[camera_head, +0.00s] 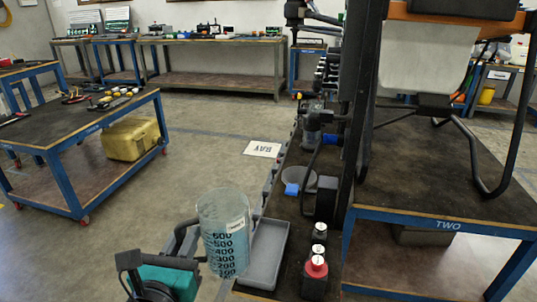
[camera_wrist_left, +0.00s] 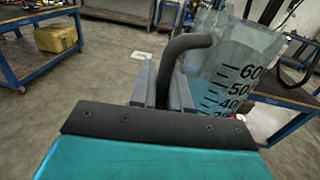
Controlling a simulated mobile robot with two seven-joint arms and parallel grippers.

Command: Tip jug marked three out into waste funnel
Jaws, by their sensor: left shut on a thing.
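A clear jug (camera_head: 225,240) with dark graduation marks up to 600 stands nearly upright at the front edge of the bench. A small white label is near its rim, too small to read. My left gripper (camera_head: 188,240) is shut on its dark handle, to the left of the jug. The left wrist view shows the handle (camera_wrist_left: 178,62) between the fingers (camera_wrist_left: 160,88) and bluish liquid low in the jug (camera_wrist_left: 235,75). A round grey vessel (camera_head: 298,181), possibly the waste funnel, is farther back on the bench. My right gripper is not in view.
An empty grey tray (camera_head: 264,254) lies right beside the jug. A dark upright post (camera_head: 362,110) rises on the right. Open floor lies left of the bench.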

